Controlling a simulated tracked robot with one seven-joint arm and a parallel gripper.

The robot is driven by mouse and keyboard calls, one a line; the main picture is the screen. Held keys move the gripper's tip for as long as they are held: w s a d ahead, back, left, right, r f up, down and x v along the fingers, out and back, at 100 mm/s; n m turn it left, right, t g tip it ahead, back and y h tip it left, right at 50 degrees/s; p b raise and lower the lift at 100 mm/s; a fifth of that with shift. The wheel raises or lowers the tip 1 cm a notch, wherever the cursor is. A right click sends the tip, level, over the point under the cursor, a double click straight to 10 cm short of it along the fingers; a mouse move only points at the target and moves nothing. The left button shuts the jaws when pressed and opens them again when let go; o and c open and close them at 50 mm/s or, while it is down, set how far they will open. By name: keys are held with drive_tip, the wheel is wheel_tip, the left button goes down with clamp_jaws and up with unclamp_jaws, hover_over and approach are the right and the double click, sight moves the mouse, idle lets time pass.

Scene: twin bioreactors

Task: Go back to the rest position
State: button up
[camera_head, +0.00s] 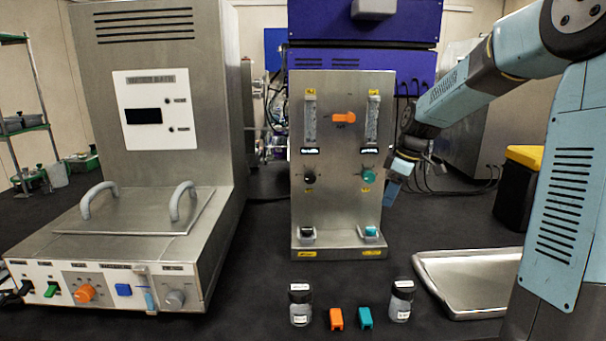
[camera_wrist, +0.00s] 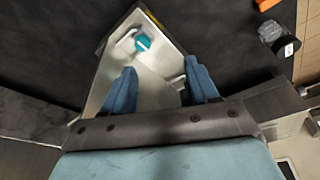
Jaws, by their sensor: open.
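My gripper (camera_head: 391,186) is in front of the right side of the steel flow panel (camera_head: 338,215), near its teal knob (camera_head: 369,176). The arm reaches in from the right. In the wrist view my gripper (camera_wrist: 160,88) has its two blue fingers spread apart, with nothing between them. Beyond the fingers the panel's steel surface (camera_wrist: 125,68) and a teal part (camera_wrist: 142,43) show. The head view does not show clearly whether the fingers touch the panel.
Two small jars (camera_head: 300,304) (camera_head: 402,300), an orange clip (camera_head: 336,319) and a teal clip (camera_head: 365,318) stand in front of the panel. A metal tray (camera_head: 470,280) lies at right. A large steel unit (camera_head: 160,210) stands at left. A black bin with yellow lid (camera_head: 525,157) is behind right.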

drive_tip(key=s+r+m+t, duration=0.1)
drive_tip(key=s+m, duration=0.3)
drive_tip(key=s, duration=0.6)
drive_tip(key=s+a+r+m+t+h, duration=0.1)
drive_tip(key=s+r+m, duration=0.3)
drive_tip(key=s, duration=0.7)
drive_tip(key=s+a+r+m+t+h, duration=0.1)
drive_tip(key=s+m, duration=0.3)
drive_tip(key=s, duration=0.7)
drive_tip(key=shift+a+r+t, duration=0.25)
drive_tip(key=shift+r+t, duration=0.35)
drive_tip(key=shift+r, duration=0.25)
